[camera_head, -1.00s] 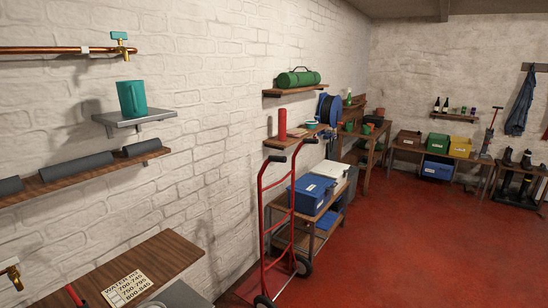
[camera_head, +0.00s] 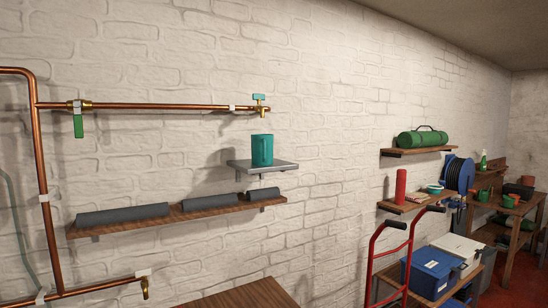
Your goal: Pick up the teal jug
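The teal jug (camera_head: 262,150) stands upright on a small grey metal shelf (camera_head: 285,165) fixed to the white brick wall. It is just below a brass tap with a teal handle (camera_head: 259,98) at the end of a copper pipe. Neither of my grippers shows in the head view.
Below the jug, a wooden wall shelf (camera_head: 110,231) holds dark grey rolls (camera_head: 122,214). A wooden tabletop (camera_head: 245,295) is at the bottom edge. A red hand truck (camera_head: 374,250) stands at right, before a low shelf with a blue box (camera_head: 431,271). Red floor shows at far right.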

